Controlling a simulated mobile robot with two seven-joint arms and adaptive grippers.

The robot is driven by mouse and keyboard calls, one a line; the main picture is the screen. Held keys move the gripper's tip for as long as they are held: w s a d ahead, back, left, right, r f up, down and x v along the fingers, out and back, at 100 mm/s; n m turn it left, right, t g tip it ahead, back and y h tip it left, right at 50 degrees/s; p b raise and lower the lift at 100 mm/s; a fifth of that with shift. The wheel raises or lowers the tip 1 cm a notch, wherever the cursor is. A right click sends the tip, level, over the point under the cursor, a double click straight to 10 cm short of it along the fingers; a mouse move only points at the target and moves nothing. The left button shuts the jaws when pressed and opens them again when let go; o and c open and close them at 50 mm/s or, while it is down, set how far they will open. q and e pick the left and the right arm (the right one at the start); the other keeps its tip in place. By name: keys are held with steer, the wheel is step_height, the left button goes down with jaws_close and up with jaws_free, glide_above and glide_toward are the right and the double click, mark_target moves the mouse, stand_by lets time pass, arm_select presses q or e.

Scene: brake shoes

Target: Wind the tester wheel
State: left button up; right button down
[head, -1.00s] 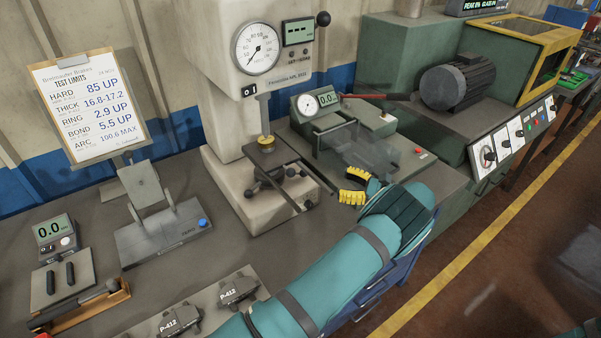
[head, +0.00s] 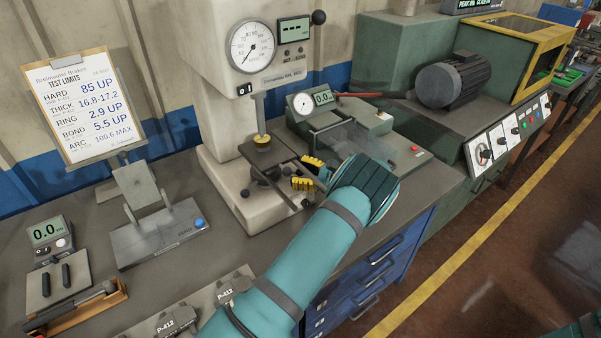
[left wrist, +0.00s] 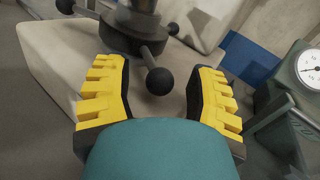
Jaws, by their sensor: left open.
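The tester wheel (head: 264,178) is a dark hub with ball-ended spokes, under the plate of the pale hardness tester (head: 222,100). My left gripper (head: 307,173) is open at the right side of the wheel, its yellow padded fingers pointing towards it. In the left wrist view the wheel hub (left wrist: 133,32) is straight ahead. One black ball knob (left wrist: 159,82) sits between the open fingers, with a gap on both sides. Part of the wheel is hidden behind the plate and my gripper. My right gripper is out of view.
A bench gauge with a small dial (head: 303,104) stands just right of the tester. A clipboard of test limits (head: 85,108), a fixture (head: 160,235) and brake shoes marked P-412 (head: 232,290) are on the left. A motor (head: 455,80) stands at the right.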

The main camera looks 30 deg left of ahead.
arm_select(q)
jaws_close()
steer(key=shift+s+d+r+m+t+p, duration=0.15)
steer(key=shift+s+d+m+t+p, duration=0.2)
steer(key=shift+t+p, duration=0.35)
steer(key=shift+s+m+t+p, duration=0.25)
steer(key=shift+m+t+p, duration=0.15)
steer(key=shift+p, duration=0.1)
steer(key=shift+f, duration=0.2)
jaws_free()
steer(key=d, duration=1.2)
steer(key=shift+w, duration=0.4)
